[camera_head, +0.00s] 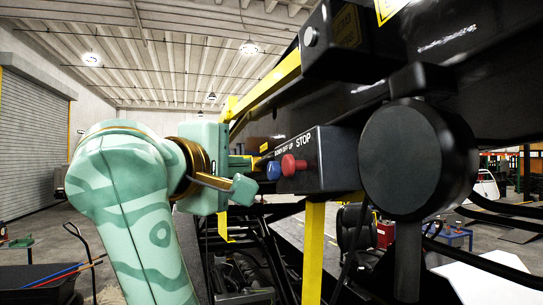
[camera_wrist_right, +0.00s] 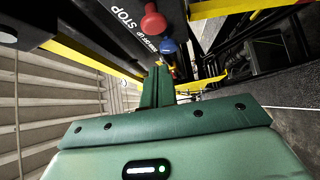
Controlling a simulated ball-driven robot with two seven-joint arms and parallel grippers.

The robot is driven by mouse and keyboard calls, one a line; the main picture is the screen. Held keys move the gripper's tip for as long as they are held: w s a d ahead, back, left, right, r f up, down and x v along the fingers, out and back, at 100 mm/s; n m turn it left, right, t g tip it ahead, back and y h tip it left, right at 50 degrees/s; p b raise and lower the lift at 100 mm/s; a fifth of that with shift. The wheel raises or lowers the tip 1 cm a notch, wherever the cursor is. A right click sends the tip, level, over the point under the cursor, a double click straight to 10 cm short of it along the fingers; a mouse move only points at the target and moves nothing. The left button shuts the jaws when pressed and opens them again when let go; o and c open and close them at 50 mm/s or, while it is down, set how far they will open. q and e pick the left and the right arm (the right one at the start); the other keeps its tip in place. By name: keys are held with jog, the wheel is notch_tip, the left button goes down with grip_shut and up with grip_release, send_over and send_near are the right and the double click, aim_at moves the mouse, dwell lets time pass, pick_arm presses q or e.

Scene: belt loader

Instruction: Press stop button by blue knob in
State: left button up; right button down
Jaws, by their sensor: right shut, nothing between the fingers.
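A black control box (camera_head: 335,160) with white STOP lettering carries a red stop button (camera_head: 293,165) and a blue knob (camera_head: 273,170) just left of it. In the right wrist view the red button (camera_wrist_right: 153,21) is at the top, with the blue knob (camera_wrist_right: 168,46) just below it. My right gripper (camera_head: 247,163) is green, shut and empty. It is left of the blue knob in the head view. Its closed fingers (camera_wrist_right: 159,72) point toward the knob in the wrist view; whether they touch it I cannot tell. My left gripper is not in view.
A large round black part (camera_head: 405,160) stands right of the box. A yellow post (camera_head: 313,250) runs below the box, and a yellow rail (camera_head: 265,85) slopes above it. The black loader side (camera_head: 470,90) fills the upper right.

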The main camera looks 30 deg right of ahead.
aim_at(286, 166)
pick_arm(q)
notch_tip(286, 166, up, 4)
jog(key=p, duration=0.3)
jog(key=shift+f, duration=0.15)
pick_arm(e)
jog(key=d, duration=0.6)
jog(key=shift+w+d, duration=0.35)
jog(key=shift+w, duration=0.05)
jog(key=shift+f, duration=0.1)
jog(key=shift+s+d+f+b, duration=0.1)
jog(key=shift+d+f+b, duration=0.05)
jog(key=shift+d+b, duration=0.55)
jog(key=shift+s+d+b, duration=0.1)
jog(key=shift+d+b, duration=0.05)
jog(key=shift+b, duration=0.2)
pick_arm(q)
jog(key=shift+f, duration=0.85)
pick_arm(e)
jog(key=shift+r, duration=0.25)
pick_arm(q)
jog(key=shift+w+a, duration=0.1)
